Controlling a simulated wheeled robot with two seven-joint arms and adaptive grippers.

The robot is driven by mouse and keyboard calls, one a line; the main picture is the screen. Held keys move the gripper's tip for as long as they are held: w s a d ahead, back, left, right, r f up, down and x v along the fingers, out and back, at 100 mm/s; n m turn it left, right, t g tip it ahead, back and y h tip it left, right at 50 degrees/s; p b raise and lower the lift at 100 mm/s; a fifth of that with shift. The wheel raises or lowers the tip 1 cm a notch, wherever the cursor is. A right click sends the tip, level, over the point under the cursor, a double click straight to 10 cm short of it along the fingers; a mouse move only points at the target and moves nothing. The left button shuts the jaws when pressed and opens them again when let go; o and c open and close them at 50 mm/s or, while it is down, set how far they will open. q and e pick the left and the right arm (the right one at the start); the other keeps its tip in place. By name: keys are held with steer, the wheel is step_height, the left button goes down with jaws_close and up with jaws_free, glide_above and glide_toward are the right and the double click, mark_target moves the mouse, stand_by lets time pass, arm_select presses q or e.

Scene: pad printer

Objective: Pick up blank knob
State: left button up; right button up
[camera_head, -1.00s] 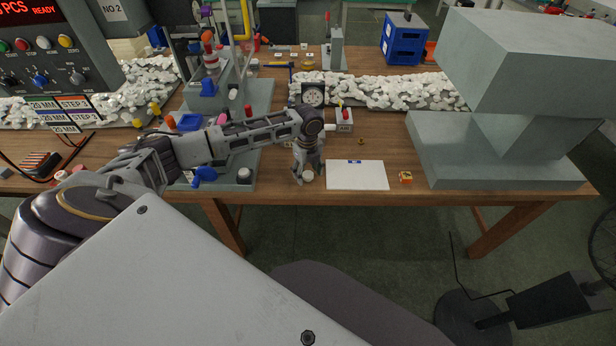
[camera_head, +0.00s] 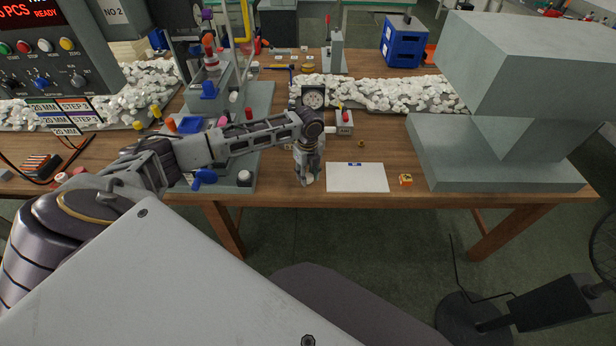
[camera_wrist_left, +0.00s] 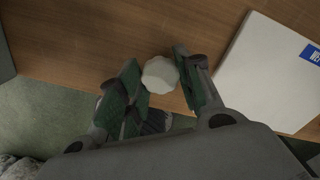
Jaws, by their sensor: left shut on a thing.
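The blank knob (camera_wrist_left: 160,75) is white with a scalloped rim. In the left wrist view it sits between the fingertips of my left gripper (camera_wrist_left: 163,82), near the table's front edge. In the head view my left gripper (camera_head: 308,178) points down at the table just left of the white sheet, and its fingers are closed on the knob, which is mostly hidden there. I cannot tell whether the knob still touches the table. My right gripper does not show.
A white sheet with a blue label (camera_head: 357,177) lies right of the gripper, with a small orange-and-white block (camera_head: 405,179) beyond it. A grey press (camera_head: 500,160) stands at the right. A fixture with a blue handle (camera_head: 205,177) is at the left. White knobs lie piled behind (camera_head: 390,93).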

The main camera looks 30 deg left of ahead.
mark_target(308, 176)
arm_select(q)
steer(key=shift+r, duration=0.75)
step_height(308, 176, up, 8)
steer(key=shift+r, duration=0.25)
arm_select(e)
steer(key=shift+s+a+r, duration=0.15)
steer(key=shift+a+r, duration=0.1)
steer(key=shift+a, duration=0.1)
